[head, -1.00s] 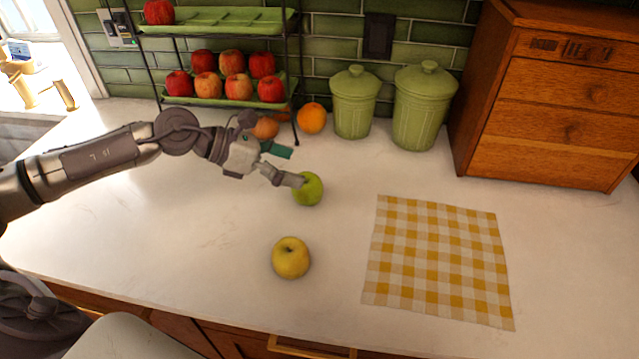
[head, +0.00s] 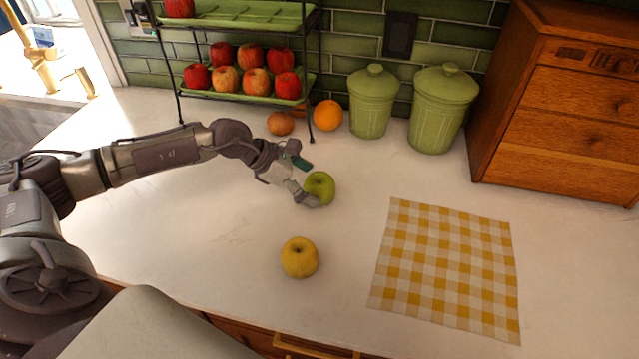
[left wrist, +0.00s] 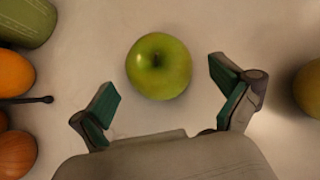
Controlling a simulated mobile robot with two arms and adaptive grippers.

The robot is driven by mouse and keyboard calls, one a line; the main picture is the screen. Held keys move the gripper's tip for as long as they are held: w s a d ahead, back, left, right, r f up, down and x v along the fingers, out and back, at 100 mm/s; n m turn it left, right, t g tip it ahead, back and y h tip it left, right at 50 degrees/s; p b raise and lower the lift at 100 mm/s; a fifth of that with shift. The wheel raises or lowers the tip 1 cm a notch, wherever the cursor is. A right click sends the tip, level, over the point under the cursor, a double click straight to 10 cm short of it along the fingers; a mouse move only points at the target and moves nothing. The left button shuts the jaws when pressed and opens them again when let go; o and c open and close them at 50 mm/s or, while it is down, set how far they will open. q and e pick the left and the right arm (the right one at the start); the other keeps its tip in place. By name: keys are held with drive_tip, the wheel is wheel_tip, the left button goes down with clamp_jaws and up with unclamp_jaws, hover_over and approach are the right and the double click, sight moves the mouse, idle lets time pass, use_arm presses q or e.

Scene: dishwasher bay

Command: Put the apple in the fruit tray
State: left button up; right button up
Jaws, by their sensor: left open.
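A green apple (head: 321,186) stands on the white counter; it also shows in the left wrist view (left wrist: 158,66). My left gripper (head: 306,181) is open just left of it. In the left wrist view the two green-padded fingers (left wrist: 166,90) are spread wide, with the apple ahead of the gap and nothing held. A yellow apple (head: 300,258) sits nearer the front. A black-framed rack holds two green fruit trays. The lower tray (head: 240,97) bears several red apples; the upper tray (head: 250,17) has one red apple at its left and free room. My right gripper is not in view.
An orange (head: 327,115) and a brownish round fruit (head: 281,123) lie by the rack's foot. Two green lidded canisters (head: 373,103) (head: 441,112) and a wooden drawer cabinet (head: 560,100) stand behind. A yellow checked cloth (head: 447,265) lies flat at right.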

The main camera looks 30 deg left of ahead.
sight(320, 189)
use_arm(q)
drive_tip(key=shift+x, duration=1.55)
drive_tip(key=shift+r, duration=0.1)
drive_tip(key=shift+c, duration=1.9)
drive_tip(key=c, duration=1)
drive_tip(key=shift+o, duration=0.2)
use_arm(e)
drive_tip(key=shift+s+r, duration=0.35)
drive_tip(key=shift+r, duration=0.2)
